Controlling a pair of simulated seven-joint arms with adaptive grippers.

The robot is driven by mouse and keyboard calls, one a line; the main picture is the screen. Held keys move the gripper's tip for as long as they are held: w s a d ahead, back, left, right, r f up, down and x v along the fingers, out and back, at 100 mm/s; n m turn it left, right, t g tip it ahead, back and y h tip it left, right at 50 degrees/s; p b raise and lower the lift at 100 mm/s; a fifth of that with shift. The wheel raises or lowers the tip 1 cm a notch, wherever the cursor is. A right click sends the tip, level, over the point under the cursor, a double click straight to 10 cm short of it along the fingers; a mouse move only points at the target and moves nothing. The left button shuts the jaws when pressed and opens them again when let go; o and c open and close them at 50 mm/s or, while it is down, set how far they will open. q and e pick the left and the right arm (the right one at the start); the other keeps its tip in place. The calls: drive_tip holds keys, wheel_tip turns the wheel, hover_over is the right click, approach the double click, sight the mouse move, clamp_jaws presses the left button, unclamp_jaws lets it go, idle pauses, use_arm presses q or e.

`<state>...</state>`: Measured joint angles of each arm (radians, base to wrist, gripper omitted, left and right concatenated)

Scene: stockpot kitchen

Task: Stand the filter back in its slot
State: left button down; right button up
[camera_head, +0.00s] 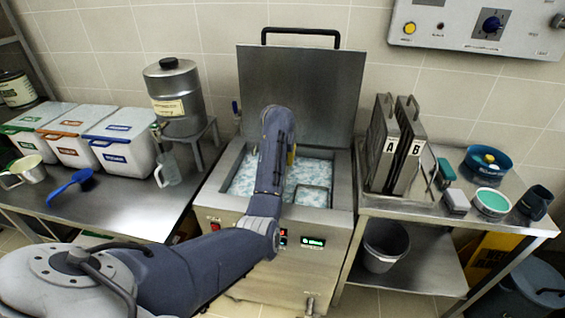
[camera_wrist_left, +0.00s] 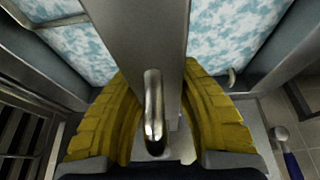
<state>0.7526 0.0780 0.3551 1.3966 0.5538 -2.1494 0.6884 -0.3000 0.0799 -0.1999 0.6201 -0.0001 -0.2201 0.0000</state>
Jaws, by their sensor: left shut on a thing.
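My left gripper (camera_wrist_left: 158,118) is shut on a grey metal panel (camera_wrist_left: 145,35) with a bright bar handle (camera_wrist_left: 153,105), which appears to be the filter. The yellow fingers close on both sides of it. In the head view the arm reaches over the open steel tank (camera_head: 228,205), and only a bit of yellow finger (camera_head: 291,156) shows; the arm hides most of the held piece. Two grey filters, marked A (camera_head: 383,145) and B (camera_head: 411,158), stand upright on the right bench. Which slot is meant cannot be told. My right gripper is in neither view.
The tank holds blue-white foamy liquid (camera_head: 245,178), and its lid (camera_head: 330,90) stands open behind. On the right bench (camera_head: 455,222) are a blue bowl (camera_head: 488,165), a teal-topped tub (camera_head: 491,203) and a dark cup (camera_head: 535,203). Bins and a steel urn (camera_head: 175,98) stand left.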

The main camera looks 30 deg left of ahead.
use_arm(q)
drive_tip(key=shift+r, duration=4.45)
wheel_tip(320, 180, up, 12)
drive_tip(key=shift+r, duration=0.15)
drive_tip(key=shift+r, duration=0.5)
drive_tip(key=shift+f, duration=0.1)
